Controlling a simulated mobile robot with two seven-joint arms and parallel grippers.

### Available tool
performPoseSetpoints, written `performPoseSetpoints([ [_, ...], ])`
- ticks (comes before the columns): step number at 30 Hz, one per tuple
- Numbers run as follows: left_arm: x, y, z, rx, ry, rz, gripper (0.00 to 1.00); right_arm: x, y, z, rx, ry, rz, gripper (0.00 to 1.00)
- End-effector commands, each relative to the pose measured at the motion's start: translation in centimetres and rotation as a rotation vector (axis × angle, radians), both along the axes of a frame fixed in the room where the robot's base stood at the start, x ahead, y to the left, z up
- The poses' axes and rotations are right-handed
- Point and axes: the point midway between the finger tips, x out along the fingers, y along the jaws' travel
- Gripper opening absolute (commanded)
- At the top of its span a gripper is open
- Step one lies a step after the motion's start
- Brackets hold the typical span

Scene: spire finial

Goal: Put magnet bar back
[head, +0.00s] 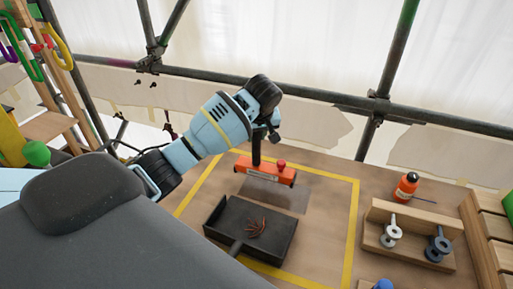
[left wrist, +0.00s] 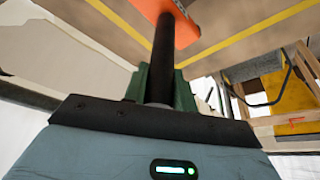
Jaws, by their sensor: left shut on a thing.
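The magnet bar (head: 265,171) is an orange-red bar with a pale label, a red knob and an upright black handle. My left gripper (head: 260,133) is shut on the top of that handle, with the bar hanging below. In the left wrist view the green fingers of my left gripper (left wrist: 162,85) close around the black handle, and part of the orange magnet bar (left wrist: 176,22) shows at the far end. The bar is at the back edge of a grey patch (head: 275,194) on the table; I cannot tell if it touches. My right gripper is not in view.
A dark tray (head: 216,222) with a small heap of rusty nail-like pieces (head: 257,228) sits inside the yellow tape outline (head: 355,215). Scaffold poles (head: 330,97) run behind.

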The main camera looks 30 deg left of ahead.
Motion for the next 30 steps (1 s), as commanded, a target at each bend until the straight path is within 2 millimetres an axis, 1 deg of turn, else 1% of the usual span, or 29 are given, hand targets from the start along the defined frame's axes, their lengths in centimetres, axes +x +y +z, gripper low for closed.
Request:
performPoseSetpoints([
  [6,0.0,0.0,-3.1,0.001,0.001,0.001,0.00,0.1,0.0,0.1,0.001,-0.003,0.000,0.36],
  [9,0.0,0.0,-4.2,0.001,0.001,0.000,0.00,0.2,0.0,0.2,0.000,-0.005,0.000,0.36],
  [12,0.0,0.0,-4.6,0.000,-0.001,0.000,0.00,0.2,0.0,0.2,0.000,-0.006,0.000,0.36],
  [23,0.0,0.0,-4.9,-0.001,-0.001,0.000,0.00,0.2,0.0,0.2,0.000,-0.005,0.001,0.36],
  [24,0.0,0.0,-5.1,0.000,0.001,0.000,0.28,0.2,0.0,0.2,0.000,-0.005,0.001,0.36],
  [29,0.0,0.0,-5.1,0.000,0.002,-0.001,0.49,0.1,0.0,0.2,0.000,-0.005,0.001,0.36],
  [30,0.0,0.0,-5.1,0.000,0.002,-0.001,0.49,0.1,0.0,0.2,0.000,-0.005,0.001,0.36],
])
